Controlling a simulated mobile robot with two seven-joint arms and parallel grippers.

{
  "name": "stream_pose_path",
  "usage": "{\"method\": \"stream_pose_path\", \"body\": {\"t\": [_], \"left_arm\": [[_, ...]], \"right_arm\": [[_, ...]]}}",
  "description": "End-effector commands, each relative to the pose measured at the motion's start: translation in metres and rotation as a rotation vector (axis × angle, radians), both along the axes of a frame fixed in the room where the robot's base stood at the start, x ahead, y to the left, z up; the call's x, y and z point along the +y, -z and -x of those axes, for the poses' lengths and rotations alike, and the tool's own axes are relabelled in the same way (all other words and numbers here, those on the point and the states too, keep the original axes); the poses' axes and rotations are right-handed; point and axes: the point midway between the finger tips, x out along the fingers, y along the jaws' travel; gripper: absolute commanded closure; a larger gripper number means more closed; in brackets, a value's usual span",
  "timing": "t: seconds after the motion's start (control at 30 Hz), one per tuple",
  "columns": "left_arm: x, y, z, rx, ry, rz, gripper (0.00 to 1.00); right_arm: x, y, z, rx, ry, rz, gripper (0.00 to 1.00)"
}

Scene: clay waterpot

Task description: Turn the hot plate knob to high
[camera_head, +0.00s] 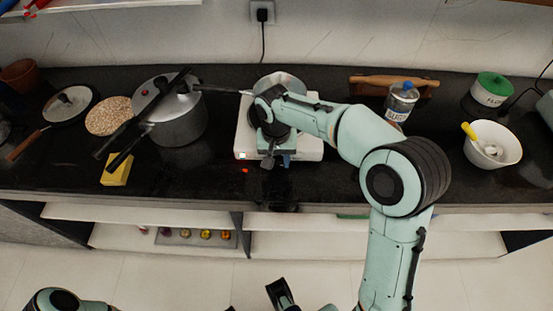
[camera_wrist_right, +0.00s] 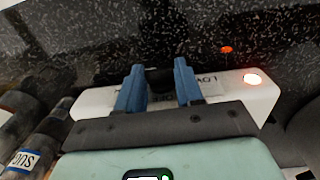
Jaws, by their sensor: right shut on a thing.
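The white hot plate (camera_head: 311,150) stands on the black counter, with its front edge toward me. My right gripper (camera_head: 277,160) is at that front edge, and the arm covers much of the plate. In the right wrist view, the blue fingers of my right gripper (camera_wrist_right: 159,90) are shut on the dark knob (camera_wrist_right: 160,77), one on each side. The knob is mostly hidden. Printed lettering, partly reading "LOW", shows beside the right finger. A light (camera_wrist_right: 252,79) glows at the end of the front face.
A pan (camera_head: 285,80) sits on the hot plate, its handle pointing left. A large grey pot (camera_head: 181,125) and a yellow sponge (camera_head: 117,170) stand left. A bottle (camera_head: 402,100), a white bowl (camera_head: 493,148) and a green-lidded jar (camera_head: 491,90) stand right.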

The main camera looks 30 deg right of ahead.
Motion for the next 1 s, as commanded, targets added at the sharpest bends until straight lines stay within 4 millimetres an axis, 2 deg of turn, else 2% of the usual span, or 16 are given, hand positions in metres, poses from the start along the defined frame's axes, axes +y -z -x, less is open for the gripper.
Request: {"method": "stream_pose_path", "body": {"t": [0.6, 0.63, 0.7, 1.0], "left_arm": [[-0.0001, 0.0018, -0.0012, -0.004, 0.0, 0.0, 0.57], [-0.0001, 0.0018, -0.0012, -0.004, 0.0, 0.0, 0.57], [0.0, 0.0019, -0.0012, -0.004, 0.0, 0.0, 0.57], [0.0, 0.0018, -0.0011, -0.004, 0.0, 0.0, 0.57]], "right_arm": [[-0.0007, 0.0007, 0.0012, -0.026, -0.001, -0.048, 0.94], [-0.0006, 0.0007, 0.0012, -0.026, -0.001, -0.048, 0.61], [-0.0006, 0.0007, 0.0012, -0.026, -0.001, -0.048, 0.38], [-0.0009, -0.0004, 0.0009, -0.027, 0.0, -0.047, 0.38]]}}
